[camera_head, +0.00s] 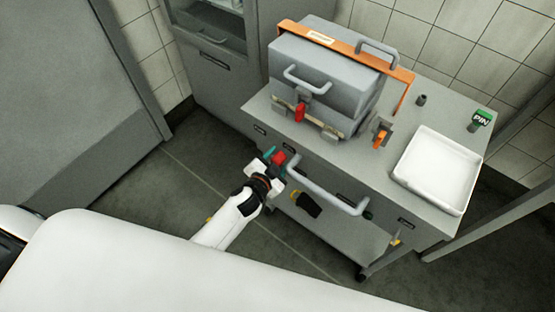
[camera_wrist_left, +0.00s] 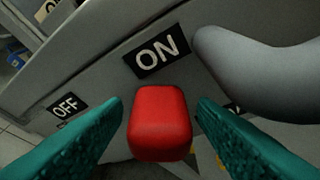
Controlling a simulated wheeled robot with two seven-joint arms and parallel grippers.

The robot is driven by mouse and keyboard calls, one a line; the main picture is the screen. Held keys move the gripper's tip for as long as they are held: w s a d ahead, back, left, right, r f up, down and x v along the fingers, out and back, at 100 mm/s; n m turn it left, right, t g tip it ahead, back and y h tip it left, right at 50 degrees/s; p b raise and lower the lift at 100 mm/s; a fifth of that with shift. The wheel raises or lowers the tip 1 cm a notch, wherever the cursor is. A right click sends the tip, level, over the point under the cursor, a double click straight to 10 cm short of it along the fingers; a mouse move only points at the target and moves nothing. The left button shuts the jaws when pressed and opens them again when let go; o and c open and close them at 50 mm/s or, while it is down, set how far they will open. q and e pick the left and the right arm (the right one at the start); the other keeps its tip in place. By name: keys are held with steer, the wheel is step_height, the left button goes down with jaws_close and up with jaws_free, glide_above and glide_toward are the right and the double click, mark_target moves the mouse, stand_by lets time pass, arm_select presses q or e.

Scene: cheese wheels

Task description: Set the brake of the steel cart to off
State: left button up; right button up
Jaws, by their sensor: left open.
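The steel cart (camera_head: 375,168) stands at the right in the head view, with a grey push handle (camera_head: 335,203) on its front. A red brake knob (camera_head: 278,157) shows at the handle's left end. In the left wrist view the red knob (camera_wrist_left: 160,122) is right below a black ON label (camera_wrist_left: 157,51). A black OFF label (camera_wrist_left: 66,110) lies further left. My left gripper (camera_head: 271,161) is open, its teal fingers on either side of the knob with gaps visible. The right gripper is out of view.
A grey cabinet (camera_head: 215,85) stands behind. Floor left of the cart is clear.

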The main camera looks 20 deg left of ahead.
arm_select(q)
steer(key=shift+w, duration=0.1)
jaws_close()
stand_by(0.3)
